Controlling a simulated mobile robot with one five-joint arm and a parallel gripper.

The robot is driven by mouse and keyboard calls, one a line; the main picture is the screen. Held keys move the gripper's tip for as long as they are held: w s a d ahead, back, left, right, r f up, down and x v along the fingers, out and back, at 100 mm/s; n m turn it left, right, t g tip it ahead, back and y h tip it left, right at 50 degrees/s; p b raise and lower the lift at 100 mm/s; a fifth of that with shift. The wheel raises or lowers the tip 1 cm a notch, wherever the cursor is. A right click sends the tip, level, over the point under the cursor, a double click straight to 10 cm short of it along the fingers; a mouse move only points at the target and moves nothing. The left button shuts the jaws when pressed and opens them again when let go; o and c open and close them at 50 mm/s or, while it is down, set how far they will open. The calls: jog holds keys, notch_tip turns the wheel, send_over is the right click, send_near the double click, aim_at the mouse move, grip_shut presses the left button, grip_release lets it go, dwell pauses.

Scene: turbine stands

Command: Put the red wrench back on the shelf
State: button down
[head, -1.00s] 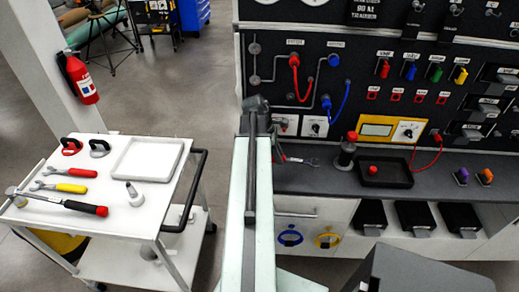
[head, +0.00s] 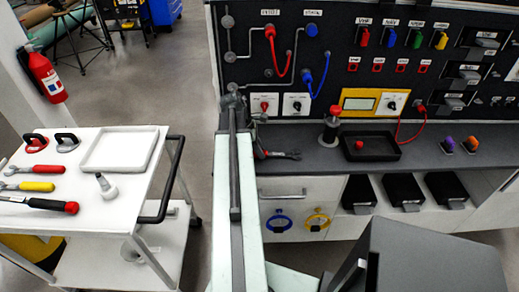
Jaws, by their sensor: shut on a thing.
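A wrench (head: 278,154) with a red part and a dark head shows just right of my arm, in front of the grey bench top. My gripper (head: 260,151) is mostly hidden behind my arm. It is shut on the near end of this wrench, which lies roughly level and points right. I cannot tell whether the wrench touches the bench. Another red-handled wrench (head: 48,169) lies on the white cart at the left.
The white cart (head: 120,190) also carries a yellow-handled wrench (head: 36,186), a red-ended tool (head: 71,207) and an empty tray (head: 120,149). A red-topped stand (head: 331,131) and a black tray (head: 370,147) sit on the bench (head: 428,150). Black bins (head: 402,188) fill the shelf below.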

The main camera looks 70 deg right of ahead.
jog(key=shift+f, duration=0.1)
dwell(0.3)
jog(key=c, duration=1.6)
grip_release()
jog(key=o, duration=0.5)
jog(key=shift+o, duration=0.9)
jog(key=shift+s, duration=0.1)
jog(key=p+v, duration=0.2)
jog(key=shift+r, duration=0.4)
jog(key=p+v, duration=0.4)
jog(key=shift+a+r, duration=0.1)
jog(key=shift+r, duration=0.05)
